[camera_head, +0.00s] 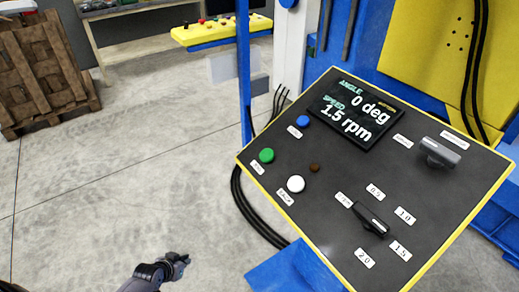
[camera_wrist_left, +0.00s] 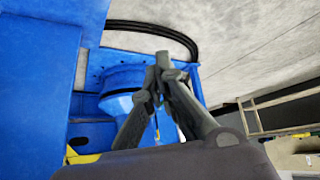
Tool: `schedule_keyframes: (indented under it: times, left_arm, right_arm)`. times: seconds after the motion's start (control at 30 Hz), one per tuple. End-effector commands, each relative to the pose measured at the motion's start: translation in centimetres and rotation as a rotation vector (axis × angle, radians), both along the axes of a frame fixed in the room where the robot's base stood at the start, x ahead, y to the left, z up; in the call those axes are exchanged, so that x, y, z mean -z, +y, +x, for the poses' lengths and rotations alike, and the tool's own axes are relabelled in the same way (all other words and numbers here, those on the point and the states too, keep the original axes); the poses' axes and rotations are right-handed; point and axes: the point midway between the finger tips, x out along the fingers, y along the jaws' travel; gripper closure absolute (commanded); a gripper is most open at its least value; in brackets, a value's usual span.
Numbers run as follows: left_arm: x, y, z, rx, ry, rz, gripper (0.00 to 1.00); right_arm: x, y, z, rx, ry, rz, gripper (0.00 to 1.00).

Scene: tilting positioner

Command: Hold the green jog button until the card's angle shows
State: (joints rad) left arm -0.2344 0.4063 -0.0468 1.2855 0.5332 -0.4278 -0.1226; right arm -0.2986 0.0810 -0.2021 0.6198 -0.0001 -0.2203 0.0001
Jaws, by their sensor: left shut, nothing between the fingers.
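The green button (camera_head: 266,155) is on the left side of the tilted dark control panel (camera_head: 330,215) with a yellow edge. The display (camera_head: 355,113) on that panel reads angle 0 deg and speed 1.5 rpm. A pale card-like sheet (camera_head: 228,66) hangs by the blue post; I see no readable angle on it. My left gripper (camera_head: 180,260) is low in the head view, left of and apart from the panel, touching no button. In the left wrist view its fingers (camera_wrist_left: 162,62) are closed together and empty. My right gripper is not in view.
A blue post (camera_head: 243,75) and black cables stand behind. Wooden pallets (camera_head: 45,70) are far left. The floor between is clear.

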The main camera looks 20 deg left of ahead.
Motion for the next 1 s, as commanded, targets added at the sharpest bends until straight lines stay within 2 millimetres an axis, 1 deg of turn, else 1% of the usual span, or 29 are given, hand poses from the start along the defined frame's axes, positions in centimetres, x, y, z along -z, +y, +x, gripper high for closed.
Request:
schedule_keyframes:
  times: [0.03,0.07,0.1,0.17,0.2,0.27,0.3,0.37,0.4,0.5,0.6,0.7,1.0]
  left_arm:
    - [-5.6,0.9,4.0,0.020,-0.095,-0.016,1.00]
    - [-8.9,1.0,6.0,0.035,-0.146,-0.032,1.00]
    - [-13.4,0.9,8.4,0.064,-0.214,-0.052,1.00]
    - [-20.3,-0.1,11.1,0.124,-0.308,-0.085,1.00]
    - [-24.8,-1.3,12.2,0.175,-0.367,-0.106,1.00]
    - [-31.1,-3.4,13.1,0.261,-0.442,-0.131,1.00]
    - [-34.8,-5.0,13.2,0.320,-0.485,-0.146,1.00]
    - [-39.5,-7.5,12.6,0.411,-0.534,-0.164,1.00]
    - [-42.0,-9.1,12.0,0.466,-0.560,-0.173,1.00]
    - [-46.4,-12.2,10.3,0.577,-0.601,-0.188,1.00]
    - [-48.4,-14.0,9.0,0.642,-0.618,-0.195,1.00]
    - [-49.1,-14.6,8.5,0.665,-0.623,-0.199,1.00]
    - [-49.1,-14.6,8.6,0.662,-0.624,-0.200,1.00]
  right_arm:
    - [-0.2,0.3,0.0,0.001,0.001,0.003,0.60]
    - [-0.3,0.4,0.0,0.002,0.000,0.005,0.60]
    - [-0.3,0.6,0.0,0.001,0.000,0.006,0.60]
    - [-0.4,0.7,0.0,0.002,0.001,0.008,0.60]
    - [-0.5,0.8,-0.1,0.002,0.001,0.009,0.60]
    - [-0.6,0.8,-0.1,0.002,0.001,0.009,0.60]
    - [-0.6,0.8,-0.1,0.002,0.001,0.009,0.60]
    - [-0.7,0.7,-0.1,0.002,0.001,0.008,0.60]
    - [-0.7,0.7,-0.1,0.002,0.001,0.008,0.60]
    - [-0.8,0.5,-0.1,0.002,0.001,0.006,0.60]
    - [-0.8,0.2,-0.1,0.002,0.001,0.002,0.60]
    - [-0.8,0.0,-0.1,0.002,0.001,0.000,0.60]
    - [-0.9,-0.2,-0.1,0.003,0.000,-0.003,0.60]
